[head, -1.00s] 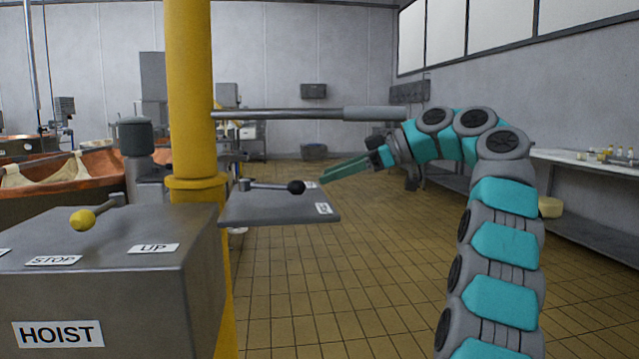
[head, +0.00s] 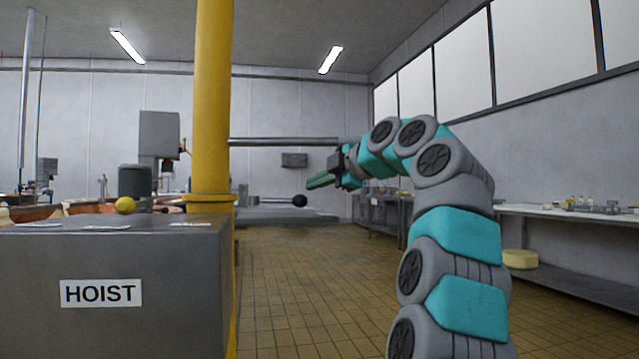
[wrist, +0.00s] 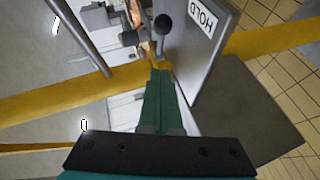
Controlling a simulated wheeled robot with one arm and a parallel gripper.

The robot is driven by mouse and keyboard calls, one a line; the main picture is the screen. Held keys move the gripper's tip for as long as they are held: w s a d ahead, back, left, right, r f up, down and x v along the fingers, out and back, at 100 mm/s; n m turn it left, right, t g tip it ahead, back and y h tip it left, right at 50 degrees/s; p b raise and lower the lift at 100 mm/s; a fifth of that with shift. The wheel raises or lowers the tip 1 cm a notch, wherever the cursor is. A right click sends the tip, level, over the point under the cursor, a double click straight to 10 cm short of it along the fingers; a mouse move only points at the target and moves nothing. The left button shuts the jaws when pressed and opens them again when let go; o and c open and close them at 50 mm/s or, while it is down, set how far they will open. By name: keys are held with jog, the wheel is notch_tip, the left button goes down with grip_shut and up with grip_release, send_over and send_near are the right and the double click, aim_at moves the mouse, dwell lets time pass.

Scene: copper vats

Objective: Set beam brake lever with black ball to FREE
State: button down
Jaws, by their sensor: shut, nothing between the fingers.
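The beam brake lever is a thin grey rod ending in a black ball (head: 299,200). It lies nearly level over a grey plate (head: 288,217) beside the yellow column, seen almost edge-on in the head view. The ball also shows in the wrist view (wrist: 163,21), beside a HOLD label (wrist: 201,17) on the plate. No FREE label is readable. My gripper (head: 309,186) has its green fingers shut and empty. In the head view the tips are just above and right of the ball. In the wrist view the fingertips (wrist: 160,72) point towards the ball, with a gap.
A yellow column (head: 212,100) stands left of the plate. A grey HOIST box (head: 110,275) with a yellow ball lever (head: 125,205) is at front left. A long grey bar (head: 285,141) runs above the plate. The tiled floor on the right is open up to a wall bench.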

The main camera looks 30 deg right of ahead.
aim_at(295, 198)
jog(key=x, duration=0.5)
jog(key=shift+w+f+p, duration=0.1)
jog(key=shift+w+p, duration=0.15)
jog(key=shift+p, duration=0.15)
jog(key=shift+w+d+f+p, duration=0.25)
jog(key=shift+w+d, duration=0.15)
jog(key=shift+w, duration=0.2)
jog(key=shift+w+d+f+p, duration=0.25)
jog(key=shift+w+d, duration=0.1)
jog(key=shift+w, duration=0.25)
jog(key=shift+w+d+f, duration=0.25)
jog(key=shift+w, duration=0.2)
jog(key=shift+w+d+r, duration=0.1)
jog(key=shift+d+r, duration=0.05)
jog(key=shift+d, duration=0.1)
